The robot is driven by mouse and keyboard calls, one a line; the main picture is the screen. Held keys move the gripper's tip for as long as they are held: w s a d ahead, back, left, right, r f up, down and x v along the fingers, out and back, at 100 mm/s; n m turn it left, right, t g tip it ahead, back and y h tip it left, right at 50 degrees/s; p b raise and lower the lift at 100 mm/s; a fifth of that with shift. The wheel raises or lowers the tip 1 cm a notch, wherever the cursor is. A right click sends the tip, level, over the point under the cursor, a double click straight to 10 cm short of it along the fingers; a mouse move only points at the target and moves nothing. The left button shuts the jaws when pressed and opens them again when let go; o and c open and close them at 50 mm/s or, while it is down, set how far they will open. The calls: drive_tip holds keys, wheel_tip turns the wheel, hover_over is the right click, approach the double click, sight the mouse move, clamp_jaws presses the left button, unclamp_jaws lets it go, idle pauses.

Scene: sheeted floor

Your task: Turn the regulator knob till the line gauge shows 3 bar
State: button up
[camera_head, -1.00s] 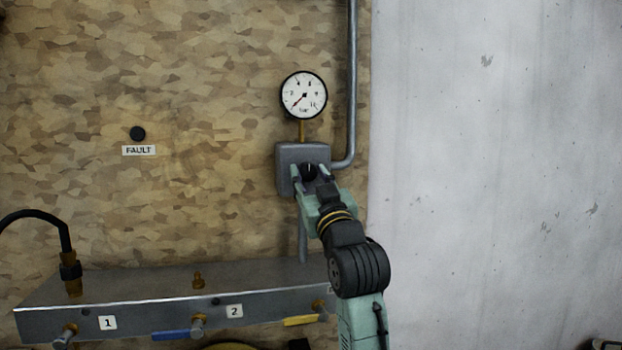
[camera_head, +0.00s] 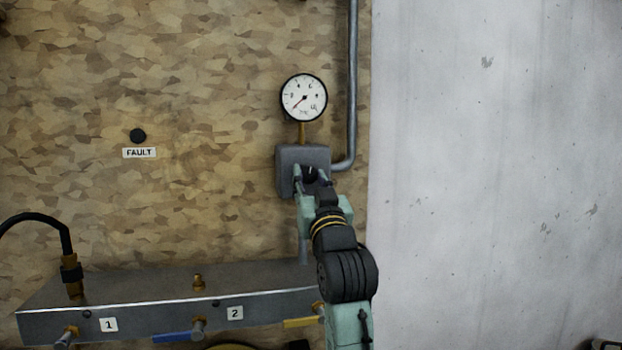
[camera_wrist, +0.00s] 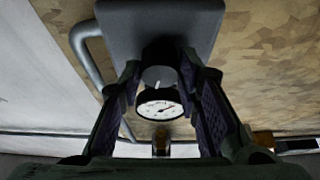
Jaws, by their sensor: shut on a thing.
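The regulator knob (camera_head: 311,173) is black with a pale mark on its face and sits on the front of a grey regulator box (camera_head: 288,158). My gripper (camera_head: 311,181) is shut on the knob, one finger on each side. In the wrist view the knob (camera_wrist: 158,76) lies between the fingers, its pale mark showing. The round white line gauge (camera_head: 304,97) is above the box on a brass stem. Its red needle points to the lower left, at the low end of the scale. The gauge (camera_wrist: 160,104) also shows upside down in the wrist view, partly hidden.
A grey pipe (camera_head: 352,90) runs up from the box's right side. A metal manifold (camera_head: 160,305) with blue (camera_head: 171,337) and yellow (camera_head: 299,323) handles is below left. A black button (camera_head: 138,135) labelled FAULT is on the wall. The wall at the right is bare.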

drive_tip(key=m+h+p, duration=0.1)
drive_tip(key=m, duration=0.2)
drive_tip(key=m+h+p, duration=0.1)
drive_tip(key=m+h, duration=0.1)
drive_tip(key=m, duration=0.1)
drive_tip(key=m+h+p, duration=0.1)
drive_tip(key=m, duration=0.2)
drive_tip(key=shift+a+r+h, duration=0.15)
drive_tip(key=shift+a+h, duration=0.15)
drive_tip(key=shift+a, duration=0.05)
drive_tip(key=m+g+h+p, duration=0.1)
drive_tip(key=m, duration=0.2)
drive_tip(key=m+g+h, duration=0.1)
drive_tip(key=m, duration=0.3)
drive_tip(key=shift+s+h+p, duration=0.1)
drive_tip(key=shift+h+p, duration=0.2)
drive_tip(key=shift+p, duration=0.1)
drive_tip(key=o, duration=1.1)
drive_tip(key=shift+o, duration=0.2)
drive_tip(key=v, duration=1.2)
